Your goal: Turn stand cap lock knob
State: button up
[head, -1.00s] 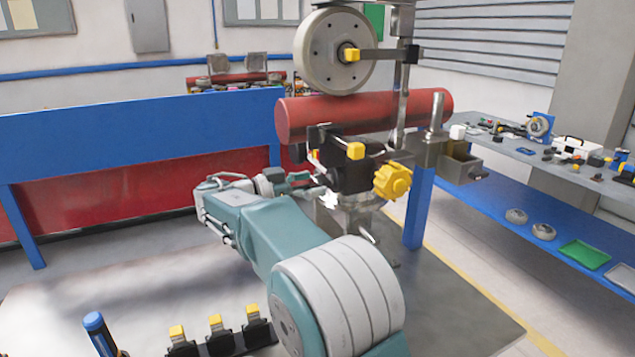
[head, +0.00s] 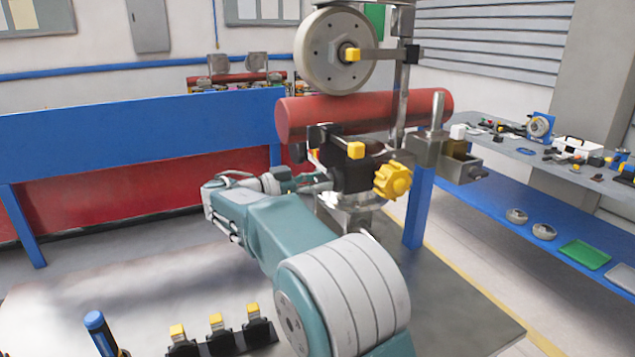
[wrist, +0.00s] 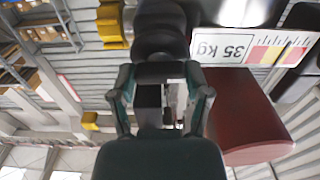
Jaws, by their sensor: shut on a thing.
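The stand carries a black cap block (head: 352,177) on a silver base (head: 350,212). A yellow lobed knob (head: 393,180) sticks out of its right side, and a smaller yellow knob (head: 356,150) sits on its upper front. My gripper (head: 318,181) reaches the block's left side, its fingertips partly hidden by dark parts. In the wrist view, my gripper (wrist: 161,82) is shut on a dark rounded part (wrist: 160,48), which looks like a knob. Its exact outline and turn angle are hard to make out.
A red cylinder (head: 360,112) lies just above the block, below a grey wheel (head: 335,50). A blue post (head: 418,205) and small metal box (head: 462,165) stand to the right. Several yellow-topped black clamps (head: 217,335) sit at the front left. A parts bench (head: 530,150) stands farther right.

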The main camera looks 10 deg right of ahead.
jog(key=n, duration=0.4)
jog(key=shift+w, duration=0.1)
jog(key=n, duration=0.4)
jog(key=shift+n, duration=0.3)
jog(key=n, duration=0.4)
jog(key=shift+n, duration=0.3)
jog(key=n, duration=0.4)
jog(key=shift+f+n, duration=0.1)
jog(key=shift+n, duration=0.2)
jog(key=o, duration=1.2)
jog(key=shift+w, duration=0.15)
jog(key=shift+c, duration=0.2)
